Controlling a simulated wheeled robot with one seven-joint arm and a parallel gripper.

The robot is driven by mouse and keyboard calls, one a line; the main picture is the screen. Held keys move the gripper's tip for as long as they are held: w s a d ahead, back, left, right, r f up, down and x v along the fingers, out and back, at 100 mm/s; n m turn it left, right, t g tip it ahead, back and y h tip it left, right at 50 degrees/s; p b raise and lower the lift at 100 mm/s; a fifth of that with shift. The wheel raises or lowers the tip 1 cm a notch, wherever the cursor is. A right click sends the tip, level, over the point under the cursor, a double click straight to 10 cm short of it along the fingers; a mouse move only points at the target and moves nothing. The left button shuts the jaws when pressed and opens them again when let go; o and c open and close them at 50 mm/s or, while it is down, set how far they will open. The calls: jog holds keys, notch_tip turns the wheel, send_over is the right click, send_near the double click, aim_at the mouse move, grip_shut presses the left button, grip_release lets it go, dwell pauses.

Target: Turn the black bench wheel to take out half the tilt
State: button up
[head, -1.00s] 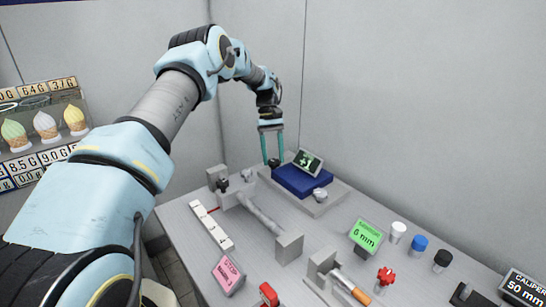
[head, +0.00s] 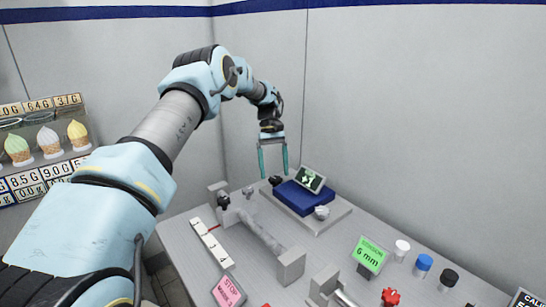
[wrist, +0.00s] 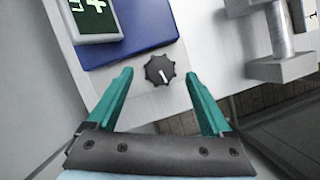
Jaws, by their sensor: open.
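The black bench wheel (wrist: 160,71) is a lobed knob with a white pointer mark, on the grey plate by a corner of the blue block. In the head view the wheel (head: 275,180) is small, at the block's left corner. My gripper (head: 273,175) is above it, pointing down, with its teal fingers apart and empty. In the wrist view the wheel shows between and just beyond the fingertips (wrist: 161,78), with no contact seen. A dark display (head: 310,179) with green characters stands on the blue block (head: 302,199); I cannot read it surely.
A silver knob (head: 321,212) sits at the plate's front. A grey bar fixture (head: 290,265) and a white numbered scale (head: 211,245) lie left of it. A green 6 mm sign (head: 369,254) and coloured caps (head: 424,262) stand at right. Walls close the back.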

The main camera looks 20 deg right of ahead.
jog(key=b+v, duration=0.1)
jog(key=v, duration=0.8)
jog(key=shift+r, duration=0.25)
jog(key=s+a+r+t, duration=0.1)
jog(key=s+a+t, duration=0.1)
jog(key=a, duration=0.9)
jog(key=s+a+r+t, duration=0.2)
jog(key=a, duration=0.9)
jog(key=s+a+f+t, duration=0.1)
jog(key=s+a, duration=0.7)
jog(key=s, duration=0.1)
jog(key=s+a+f+t, duration=0.1)
jog(key=s+a+f, duration=0.1)
jog(key=s+a, duration=0.6)
jog(key=shift+s+f+h, duration=0.3)
jog(key=shift+s+h, duration=0.1)
jog(key=shift+s, duration=0.75)
